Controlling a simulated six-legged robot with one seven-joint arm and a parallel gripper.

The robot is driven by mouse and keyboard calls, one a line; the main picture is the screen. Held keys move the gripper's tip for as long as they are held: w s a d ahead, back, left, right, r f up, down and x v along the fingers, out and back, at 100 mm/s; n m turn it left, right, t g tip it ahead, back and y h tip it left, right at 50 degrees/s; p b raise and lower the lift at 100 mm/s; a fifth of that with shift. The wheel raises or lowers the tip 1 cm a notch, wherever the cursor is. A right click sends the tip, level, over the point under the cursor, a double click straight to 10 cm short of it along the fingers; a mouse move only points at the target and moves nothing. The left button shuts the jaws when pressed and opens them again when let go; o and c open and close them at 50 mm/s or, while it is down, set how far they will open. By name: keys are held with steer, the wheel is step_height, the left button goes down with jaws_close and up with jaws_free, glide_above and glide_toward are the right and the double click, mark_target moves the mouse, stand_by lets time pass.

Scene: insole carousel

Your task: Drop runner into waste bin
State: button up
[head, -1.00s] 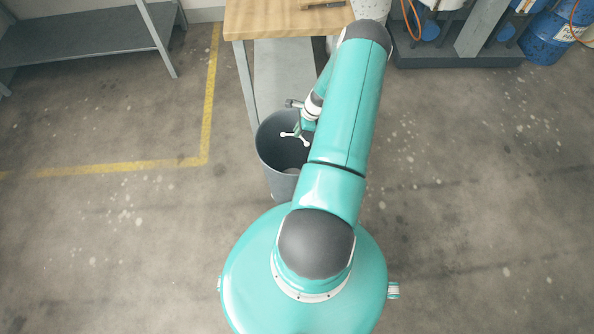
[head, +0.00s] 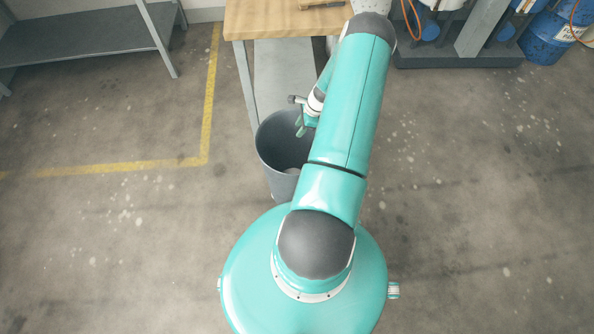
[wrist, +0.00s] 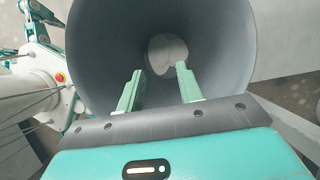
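The waste bin (head: 272,150) is a grey round bin between my body and the workbench. It also fills the upper middle of the wrist view (wrist: 95,50). My gripper (wrist: 157,80) is over the bin's mouth, pointing down into it. Its two green fingers are apart with nothing between them. In the head view my gripper (head: 301,131) shows at the bin's right side, partly hidden by my arm. I cannot make out the white runner as a separate thing now. A pale rounded lump (wrist: 167,52) lies deep in the bin; I cannot tell what it is.
A wooden-topped workbench (head: 275,20) stands just behind the bin. A grey shelf (head: 80,45) is at the back left, and a blue drum (head: 549,40) at the back right. The floor on both sides of me is clear.

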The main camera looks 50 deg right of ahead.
steer(key=v, duration=1.1)
steer(key=shift+d+r, duration=0.1)
steer(key=shift+d, duration=0.05)
steer(key=w+a+r+n+g+h, duration=0.1)
steer(key=w+a+r+n, duration=0.35)
steer(key=r, duration=0.35)
steer(key=w+a+r+n, duration=0.3)
steer(key=w+a+r, duration=0.15)
steer(key=r, duration=0.45)
steer(key=w+a+r+n+h, duration=0.1)
steer(key=w+a+r+n, duration=0.1)
steer(key=a+r+n, duration=0.8)
steer(key=s+a+r+n+t+h, duration=0.1)
steer(key=s+a+r+n, duration=0.25)
steer(key=a+r, duration=1.05)
steer(key=s+a+r+n+t, duration=0.2)
steer(key=s+a+n, duration=0.4)
steer(key=s+a, duration=0.5)
steer(key=shift+a+r+n, duration=0.3)
steer(key=shift+a+n, duration=0.1)
